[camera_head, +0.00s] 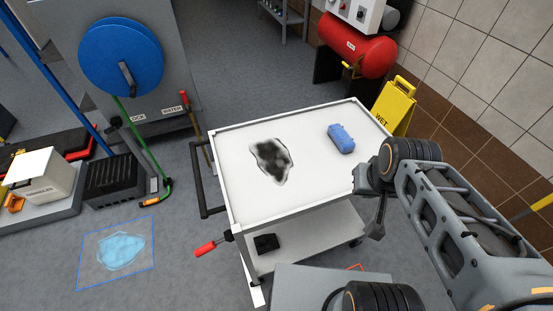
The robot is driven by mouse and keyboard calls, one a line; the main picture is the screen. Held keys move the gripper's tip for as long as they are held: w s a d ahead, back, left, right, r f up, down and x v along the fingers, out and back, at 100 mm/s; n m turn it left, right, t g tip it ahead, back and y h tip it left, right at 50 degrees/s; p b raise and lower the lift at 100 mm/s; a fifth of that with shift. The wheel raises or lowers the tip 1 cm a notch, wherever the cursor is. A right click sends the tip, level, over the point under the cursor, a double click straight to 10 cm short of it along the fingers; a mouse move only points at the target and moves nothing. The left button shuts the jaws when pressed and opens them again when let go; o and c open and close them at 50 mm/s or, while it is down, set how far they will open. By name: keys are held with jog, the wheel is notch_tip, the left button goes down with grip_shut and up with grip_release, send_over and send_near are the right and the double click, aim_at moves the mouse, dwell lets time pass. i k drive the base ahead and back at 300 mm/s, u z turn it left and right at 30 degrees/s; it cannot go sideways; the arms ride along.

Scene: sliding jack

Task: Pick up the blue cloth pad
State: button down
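The blue cloth pad (341,139) lies on the white top of a cart (240,163), toward its right side. It looks like a small, rounded blue block. My gripper (371,208) hangs at the right edge of the cart, to the right of and nearer than the pad, and apart from it. Its fingers are small and partly hidden by my arm, so I cannot tell whether they are open or shut. No held thing shows at it.
A dark smeared stain (271,160) marks the cart top left of the pad. A red-handled tool (206,248) sticks out at the cart's left. A yellow wet-floor sign (395,106) and a red tank (355,46) stand behind. A light-blue puddle (120,250) lies on the floor.

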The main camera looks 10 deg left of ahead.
aim_at(343, 141)
jog(key=u, duration=2.1)
jog(key=k, duration=1.05)
jog(key=z, duration=1.2)
jog(key=i, duration=1)
